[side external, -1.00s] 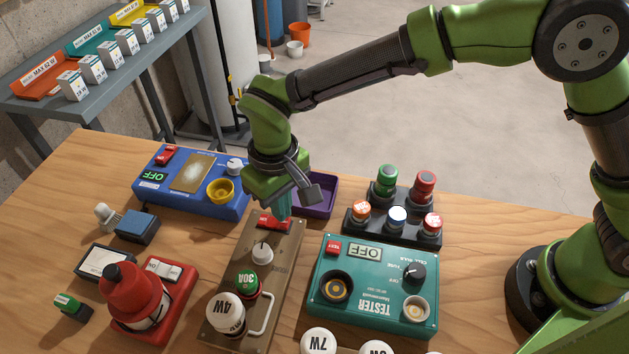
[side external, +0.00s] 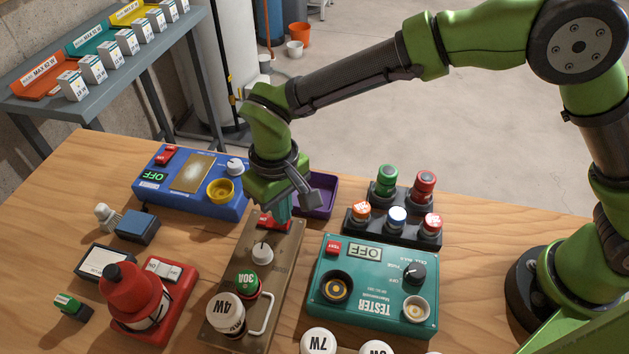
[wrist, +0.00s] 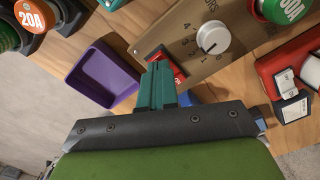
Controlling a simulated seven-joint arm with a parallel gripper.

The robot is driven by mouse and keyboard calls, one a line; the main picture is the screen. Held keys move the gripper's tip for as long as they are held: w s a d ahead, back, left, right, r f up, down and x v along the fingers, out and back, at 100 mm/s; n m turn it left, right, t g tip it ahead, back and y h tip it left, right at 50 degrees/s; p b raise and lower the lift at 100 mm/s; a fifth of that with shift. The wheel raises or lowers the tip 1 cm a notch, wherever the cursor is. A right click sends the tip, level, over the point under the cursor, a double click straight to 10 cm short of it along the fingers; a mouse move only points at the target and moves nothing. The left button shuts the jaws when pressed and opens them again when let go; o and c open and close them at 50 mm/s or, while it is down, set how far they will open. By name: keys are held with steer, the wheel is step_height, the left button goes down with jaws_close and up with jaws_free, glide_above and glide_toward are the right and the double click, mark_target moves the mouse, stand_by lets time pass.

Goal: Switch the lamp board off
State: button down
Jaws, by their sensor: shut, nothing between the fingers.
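The lamp board (side external: 285,262) is a long brown panel on the table with a red rocker switch (side external: 268,221) at its far end, a white knob (side external: 262,254), a green 30A part and a white bulb marked 4W (side external: 227,314). My gripper (side external: 284,217) is shut and empty, pointing down at the right end of the red switch. In the wrist view the teal fingers (wrist: 158,84) partly cover the switch (wrist: 178,70). Whether they touch it, and which way the rocker is tipped, I cannot tell.
A purple tray (side external: 319,193) lies just behind my gripper. A red device (side external: 146,305) stands front left.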

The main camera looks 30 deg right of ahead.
steer(key=shift+f, duration=0.5)
steer(key=shift+r, duration=3.55)
steer(key=s+d+r+m+t, duration=0.2)
steer(key=s+d+r, duration=0.2)
steer(key=d, duration=0.6)
steer(key=s+d+r+m+t+y, duration=0.1)
steer(key=s+d+r, duration=0.3)
steer(key=d, duration=0.6)
steer(key=s+d+r+m+t+y, duration=0.1)
steer(key=s+d+r+m+t, duration=0.2)
steer(key=d, duration=0.7)
steer(key=shift+s+r+m+t, duration=0.4)
steer(key=shift+s+m+t, duration=0.1)
steer(key=shift+s+t, duration=0.15)
